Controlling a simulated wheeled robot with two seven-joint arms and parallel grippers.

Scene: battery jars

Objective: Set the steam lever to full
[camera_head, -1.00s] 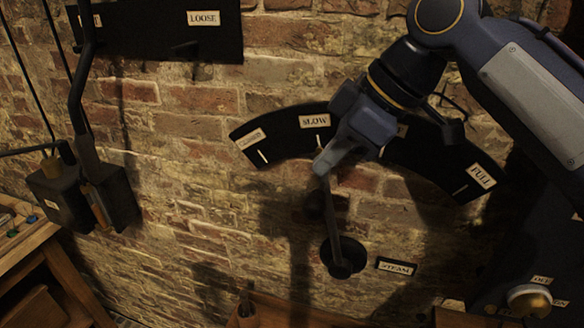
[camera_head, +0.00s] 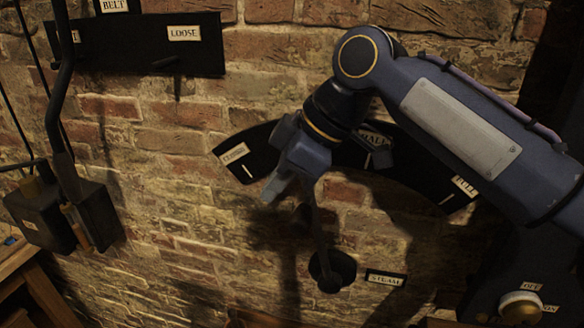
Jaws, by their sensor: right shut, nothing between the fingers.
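The steam lever (camera_head: 318,236) is a dark rod on a round black hub (camera_head: 333,268) on the brick wall, beside a STEAM label (camera_head: 385,279). It stands nearly upright, leaning a little left; its upper end is behind my right gripper. The curved black scale (camera_head: 232,158) above has a CLOSED label (camera_head: 234,154) at left, a partly covered HALF label (camera_head: 372,138) and a FULL label (camera_head: 464,186) at far right. The SLOW label is hidden. My right gripper (camera_head: 275,190) is shut and empty, its fingertips just left of the lever's upper part; contact cannot be told. My left gripper is out of view.
A black plate with a LOOSE label (camera_head: 184,33) hangs at upper left. Dark boxes (camera_head: 95,212) with a hanging bar stand at left, above a wooden bench (camera_head: 38,295). A pale round knob (camera_head: 520,308) is at lower right. My right arm covers the upper right.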

